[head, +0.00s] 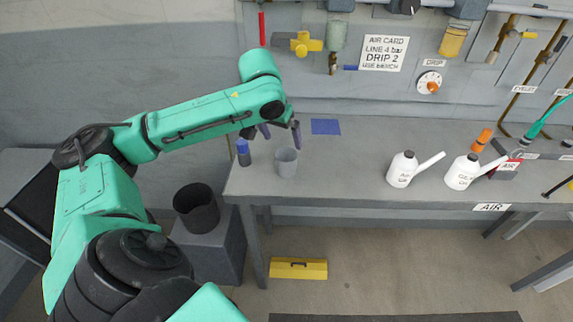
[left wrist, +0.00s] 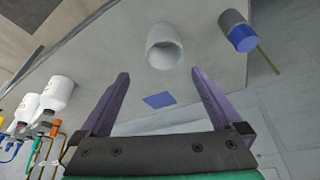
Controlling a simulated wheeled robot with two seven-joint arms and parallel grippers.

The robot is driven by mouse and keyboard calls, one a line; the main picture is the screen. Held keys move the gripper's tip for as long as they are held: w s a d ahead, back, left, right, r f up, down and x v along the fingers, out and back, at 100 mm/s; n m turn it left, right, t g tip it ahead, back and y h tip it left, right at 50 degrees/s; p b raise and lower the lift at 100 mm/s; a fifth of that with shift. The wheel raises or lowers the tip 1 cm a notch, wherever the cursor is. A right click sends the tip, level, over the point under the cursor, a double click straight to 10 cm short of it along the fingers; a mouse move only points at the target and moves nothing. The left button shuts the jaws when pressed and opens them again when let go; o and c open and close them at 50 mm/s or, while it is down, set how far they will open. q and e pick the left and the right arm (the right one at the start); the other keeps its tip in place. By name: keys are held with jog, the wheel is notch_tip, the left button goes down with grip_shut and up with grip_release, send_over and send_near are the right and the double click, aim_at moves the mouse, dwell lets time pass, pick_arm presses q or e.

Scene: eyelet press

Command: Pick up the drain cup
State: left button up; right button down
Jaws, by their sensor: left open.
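The drain cup, a small grey-white cup (head: 286,163), stands upright near the left end of the workbench. It also shows in the left wrist view (left wrist: 164,47), ahead of the fingertips and between their lines. My left gripper (head: 281,131) is open and empty, just above and behind the cup in the head view. Its two purple fingers show apart in the left wrist view (left wrist: 160,75), with no contact on the cup to be seen. My right gripper is not in view.
A blue-capped grey container (head: 243,153) stands just left of the cup. A blue patch (head: 325,127) lies behind it on the workbench (head: 340,172). Two white bottles (head: 403,169) (head: 464,172) stand further right. A dark bin (head: 197,209) is beyond the bench's left edge.

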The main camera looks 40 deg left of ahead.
aim_at(288, 159)
pick_arm(q)
jog(key=p+x, duration=0.1)
jog(key=x, duration=0.3)
jog(key=p+x, duration=0.1)
jog(key=x, duration=0.4)
jog(key=p+x, duration=0.1)
jog(key=x, duration=0.3)
jog(key=shift+w+a, duration=0.15)
jog(key=shift+a, duration=0.3)
jog(key=shift+w+f, duration=0.2)
jog(key=shift+f, duration=0.2)
jog(key=c, duration=1.2)
